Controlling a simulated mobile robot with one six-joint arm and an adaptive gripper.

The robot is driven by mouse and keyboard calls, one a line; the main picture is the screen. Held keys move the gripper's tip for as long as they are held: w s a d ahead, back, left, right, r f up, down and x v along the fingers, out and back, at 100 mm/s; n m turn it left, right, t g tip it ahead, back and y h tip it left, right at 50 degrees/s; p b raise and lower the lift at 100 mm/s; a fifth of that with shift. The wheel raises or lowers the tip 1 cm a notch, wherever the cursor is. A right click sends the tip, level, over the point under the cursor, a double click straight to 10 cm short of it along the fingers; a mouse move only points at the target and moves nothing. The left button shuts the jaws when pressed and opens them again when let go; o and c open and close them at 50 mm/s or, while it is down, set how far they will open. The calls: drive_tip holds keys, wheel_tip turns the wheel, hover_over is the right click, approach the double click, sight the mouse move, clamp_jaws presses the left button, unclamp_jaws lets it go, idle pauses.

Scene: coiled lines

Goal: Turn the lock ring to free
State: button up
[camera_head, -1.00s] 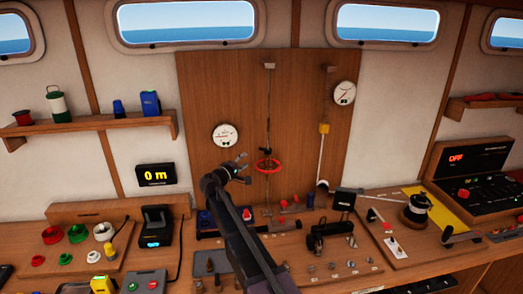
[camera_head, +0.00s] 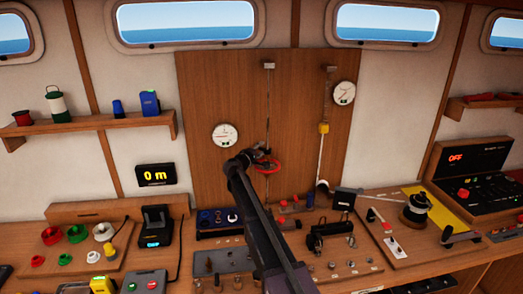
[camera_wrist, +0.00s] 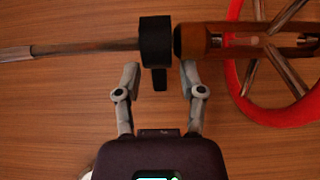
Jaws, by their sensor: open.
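The lock ring appears to be the black collar (camera_wrist: 155,38) on the horizontal-looking rod in the wrist view, with a small black tab (camera_wrist: 160,79) sticking out of it. My gripper (camera_wrist: 160,70) is open, one fingertip on each side of the tab, and I cannot see contact. A red handwheel (camera_wrist: 283,112) sits to the right of the collar, beyond a brown wooden spindle (camera_wrist: 195,42). In the head view my gripper (camera_head: 262,153) is at the rod, just above the red handwheel (camera_head: 270,167), and hides the collar.
A wooden panel (camera_head: 215,85) stands behind the rod. A round gauge (camera_head: 225,135) is to the left and a second gauge (camera_head: 344,93) to the right. A white lever rod (camera_head: 321,157) stands right of the handwheel. The bench below holds several fittings.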

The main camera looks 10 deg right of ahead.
drive_tip(key=shift+d, duration=0.1)
clamp_jaws()
drive_tip(key=shift+s+n+t+y, duration=0.15)
drive_tip(key=shift+n+t+y, duration=0.25)
drive_tip(key=n+y, duration=0.1)
drive_tip(key=n+t+y, duration=0.2)
drive_tip(key=y, duration=0.1)
drive_tip(key=shift+s+a, duration=0.25)
drive_tip(key=shift+s, duration=0.15)
drive_tip(key=shift+s+d+n+g+y, duration=0.1)
drive_tip(key=shift+s+n+g+y, duration=0.45)
drive_tip(key=shift+n+y, duration=2.3)
drive_tip(key=shift+s+d+n+g+y, duration=0.1)
drive_tip(key=shift+s+n+g+y, duration=0.45)
drive_tip(key=shift+n+y, duration=2.3)
drive_tip(key=shift+s+d+n+g+y, duration=0.1)
drive_tip(key=shift+s+n+g+y, duration=0.8)
drive_tip(key=shift+y, duration=3.5)
drive_tip(key=shift+w+n+t, duration=0.25)
drive_tip(key=shift+n+t, duration=0.05)
drive_tip(key=shift+n, duration=0.1)
